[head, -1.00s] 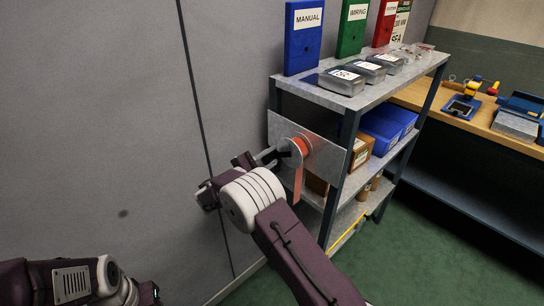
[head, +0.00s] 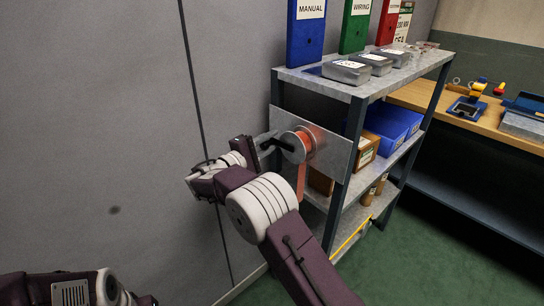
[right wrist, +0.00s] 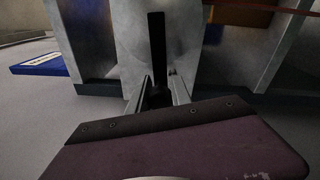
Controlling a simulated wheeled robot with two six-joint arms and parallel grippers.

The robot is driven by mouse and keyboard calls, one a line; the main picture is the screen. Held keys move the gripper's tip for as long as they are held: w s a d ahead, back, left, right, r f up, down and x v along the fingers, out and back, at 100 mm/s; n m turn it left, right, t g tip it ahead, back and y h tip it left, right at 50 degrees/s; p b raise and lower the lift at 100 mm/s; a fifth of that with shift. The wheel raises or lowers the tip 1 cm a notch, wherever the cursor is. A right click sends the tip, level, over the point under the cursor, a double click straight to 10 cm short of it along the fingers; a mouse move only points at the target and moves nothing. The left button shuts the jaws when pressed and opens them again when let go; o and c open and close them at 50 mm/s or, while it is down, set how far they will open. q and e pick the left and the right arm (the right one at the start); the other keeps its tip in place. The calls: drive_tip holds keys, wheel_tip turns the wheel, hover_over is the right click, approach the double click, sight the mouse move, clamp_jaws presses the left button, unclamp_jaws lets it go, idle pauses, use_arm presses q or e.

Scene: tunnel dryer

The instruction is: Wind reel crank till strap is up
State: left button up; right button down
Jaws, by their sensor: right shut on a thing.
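The reel (head: 296,147) is a pale metal disc with orange strap wound behind it, mounted on a grey plate (head: 336,152) at the shelf's end. The orange strap (head: 301,180) hangs down from the reel; its lower end is hidden behind my right arm. A black crank (head: 272,145) sticks out from the reel's face to the left. My right gripper (head: 262,142) is shut on the crank. In the right wrist view the crank (right wrist: 157,48) is a dark upright bar, its lower end between my right fingers (right wrist: 159,92). My left gripper is out of view.
The grey shelf unit (head: 385,78) carries binders, metal boxes and blue bins (head: 392,122). A grey wall (head: 100,120) stands close on the left. A wooden bench (head: 470,117) stands at the right. Green floor (head: 420,250) is clear in front.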

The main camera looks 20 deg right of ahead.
drive_tip(key=r+m+b, duration=0.1)
drive_tip(key=m+b, duration=0.1)
drive_tip(key=r+m+b, duration=0.1)
drive_tip(key=m+b, duration=0.1)
drive_tip(key=r+m+b, duration=0.1)
drive_tip(key=m+b, duration=0.1)
drive_tip(key=shift+s+d+h, duration=0.1)
drive_tip(key=shift+s+h, duration=0.2)
drive_tip(key=r+m+b, duration=0.1)
drive_tip(key=m+b, duration=0.1)
drive_tip(key=s+r+m+b, duration=0.1)
drive_tip(key=m, duration=0.1)
drive_tip(key=s+r+m+g+b, duration=0.1)
drive_tip(key=b, duration=0.1)
drive_tip(key=shift+d+m+b, duration=0.35)
drive_tip(key=shift+d+m, duration=0.05)
drive_tip(key=m+b, duration=0.1)
drive_tip(key=s+r+m+b, duration=0.1)
drive_tip(key=m, duration=0.1)
drive_tip(key=shift+s+d+r+m+h+b, duration=0.1)
drive_tip(key=shift+s+d+m+h+b, duration=0.2)
drive_tip(key=shift+d+b, duration=0.1)
drive_tip(key=shift+s+d+r+m+g+b, duration=0.15)
drive_tip(key=shift+s+r+m+g+b, duration=0.1)
drive_tip(key=shift+s+m+b, duration=0.4)
drive_tip(key=shift+s+d+r+m+g+b, duration=0.15)
drive_tip(key=shift+s+m+g+b, duration=0.2)
drive_tip(key=shift+m, duration=0.5)
drive_tip(key=shift+w, duration=0.1)
